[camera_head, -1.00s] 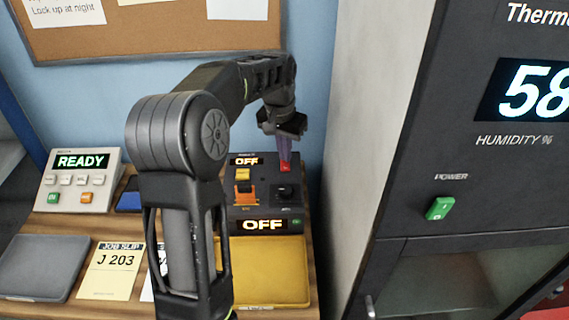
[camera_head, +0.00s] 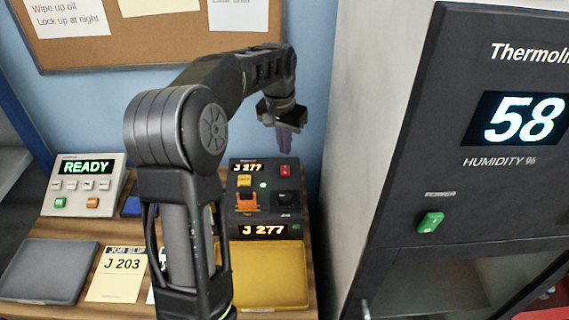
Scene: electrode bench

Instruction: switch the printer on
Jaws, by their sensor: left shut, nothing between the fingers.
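The printer (camera_head: 240,215) is a dark box on the wooden bench. Its upper and lower displays both read J 277 in orange. A small green light glows on its top. A red rocker switch (camera_head: 285,170) sits at its back right corner. The box also carries a yellow button, an orange part and a black knob. My left gripper (camera_head: 285,150) is shut and empty, pointing down just above the red switch, with a visible gap. Part of the printer's left side is close behind my left arm. My right gripper is out of view.
A pale console (camera_head: 112,175) reading READY stands at the left. A tall cabinet (camera_head: 430,160) with a green power switch closes off the right side.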

